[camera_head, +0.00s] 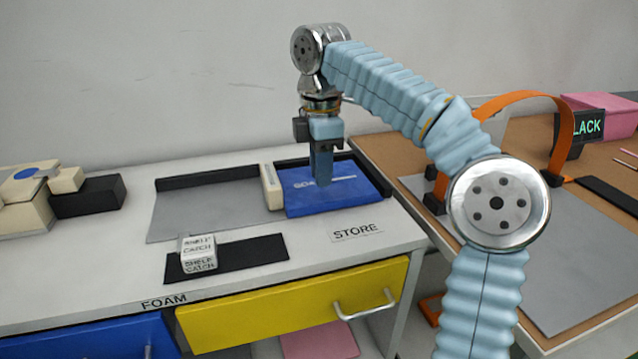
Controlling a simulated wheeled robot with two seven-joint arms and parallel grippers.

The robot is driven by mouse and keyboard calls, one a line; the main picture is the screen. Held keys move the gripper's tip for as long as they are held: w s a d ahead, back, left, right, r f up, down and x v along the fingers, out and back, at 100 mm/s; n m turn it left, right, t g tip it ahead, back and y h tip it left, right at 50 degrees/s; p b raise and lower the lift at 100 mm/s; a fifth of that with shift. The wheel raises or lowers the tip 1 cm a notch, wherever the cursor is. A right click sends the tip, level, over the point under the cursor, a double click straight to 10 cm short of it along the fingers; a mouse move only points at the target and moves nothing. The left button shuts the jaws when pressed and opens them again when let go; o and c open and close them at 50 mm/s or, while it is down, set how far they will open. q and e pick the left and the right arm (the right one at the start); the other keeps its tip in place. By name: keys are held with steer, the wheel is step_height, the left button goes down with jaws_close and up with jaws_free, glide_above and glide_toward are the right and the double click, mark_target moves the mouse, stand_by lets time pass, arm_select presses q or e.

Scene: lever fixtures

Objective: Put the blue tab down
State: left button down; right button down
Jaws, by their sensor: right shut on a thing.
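My right gripper (324,148) points straight down over the blue block (335,203) beside the STORE label. It is shut on a narrow blue upright piece (321,168), which looks like the blue tab. The tab's lower end overlaps the blue block's top in the camera_head view. I cannot tell whether it is fixed to the block or only touches it. Pale lettering and a line run across the block's top, partly hidden behind the tab. My left gripper is out of view.
A cream bar (271,187) stands left of the block, by a grey mat (205,208). A white SHELF CATCH piece (198,254) sits on a black strip (255,253). A cream and black fixture (88,196) is far left. An orange arch (520,97) stands at the right.

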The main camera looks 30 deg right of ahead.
mark_target(319, 199)
steer(key=shift+w+f, duration=0.2)
steer(key=shift+f, duration=0.8)
steer(key=shift+w+f, duration=0.15)
steer(key=shift+f, duration=0.8)
steer(key=shift+f, duration=0.2)
steer(key=c, duration=1)
jaws_free()
steer(key=shift+r, duration=3.95)
